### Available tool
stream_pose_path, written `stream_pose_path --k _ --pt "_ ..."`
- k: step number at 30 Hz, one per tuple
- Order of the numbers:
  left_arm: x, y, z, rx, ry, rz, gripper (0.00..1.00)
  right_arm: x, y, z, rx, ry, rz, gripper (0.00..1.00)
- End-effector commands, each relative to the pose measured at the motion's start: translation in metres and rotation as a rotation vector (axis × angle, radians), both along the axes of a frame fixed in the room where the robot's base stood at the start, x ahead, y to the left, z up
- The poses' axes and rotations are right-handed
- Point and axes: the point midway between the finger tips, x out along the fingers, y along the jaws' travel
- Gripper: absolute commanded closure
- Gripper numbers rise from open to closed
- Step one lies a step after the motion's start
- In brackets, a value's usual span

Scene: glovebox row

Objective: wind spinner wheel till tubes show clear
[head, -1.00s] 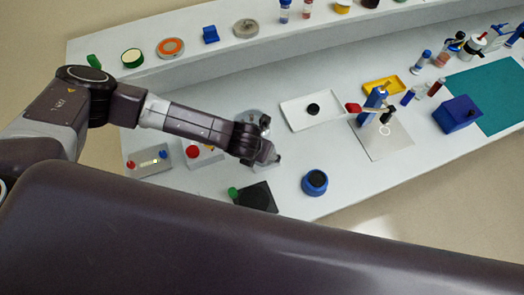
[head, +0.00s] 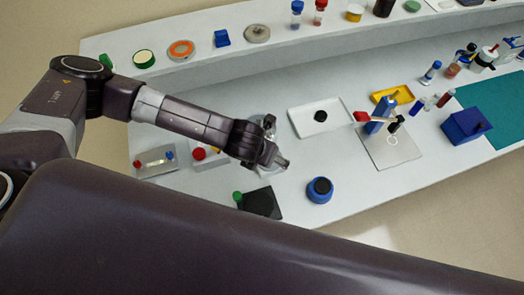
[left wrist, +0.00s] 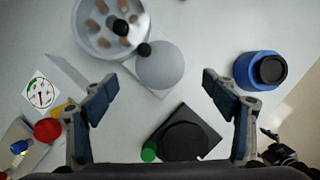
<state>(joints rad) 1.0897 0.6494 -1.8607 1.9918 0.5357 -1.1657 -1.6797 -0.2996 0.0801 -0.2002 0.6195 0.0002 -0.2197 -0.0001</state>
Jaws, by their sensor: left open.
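The spinner shows in the left wrist view as a round grey bowl (left wrist: 88,38) with several brownish tubes and a black central knob. Whether the tubes are clear is too small to tell. Beside it is a smooth pale grey wheel (left wrist: 165,68) with a small black knob (left wrist: 143,50) at its upper left edge. In the head view my left arm mostly hides the spinner. My left gripper (head: 283,163) is above the wheel. In the left wrist view its fingers (left wrist: 161,84) are spread and empty, with the wheel beyond the gap. My right gripper is not in view.
A black square device (left wrist: 184,136) with a green knob and a blue round pot (left wrist: 262,70) stand nearby. A box with a gauge (left wrist: 40,92) and red button is at left. A white tray (head: 297,119) and a blue box (head: 465,125) stand further right. A shelf runs behind.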

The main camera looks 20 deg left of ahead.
Motion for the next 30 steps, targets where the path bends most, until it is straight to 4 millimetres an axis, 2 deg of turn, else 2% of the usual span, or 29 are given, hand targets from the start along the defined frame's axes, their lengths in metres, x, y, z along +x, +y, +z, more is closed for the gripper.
stream_pose_path --k 3,6,12,30 --pt "-0.009 0.002 0.024 -0.002 -0.001 -0.001 0.21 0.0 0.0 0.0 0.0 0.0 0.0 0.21" --pt "-0.015 0.003 0.039 -0.001 -0.002 -0.001 0.21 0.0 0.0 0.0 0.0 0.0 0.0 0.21" --pt "-0.024 0.005 0.058 -0.001 0.0 0.0 0.21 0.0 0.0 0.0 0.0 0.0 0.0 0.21" --pt "-0.025 0.005 0.061 0.0 0.0 0.0 0.21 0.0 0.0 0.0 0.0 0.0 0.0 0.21"
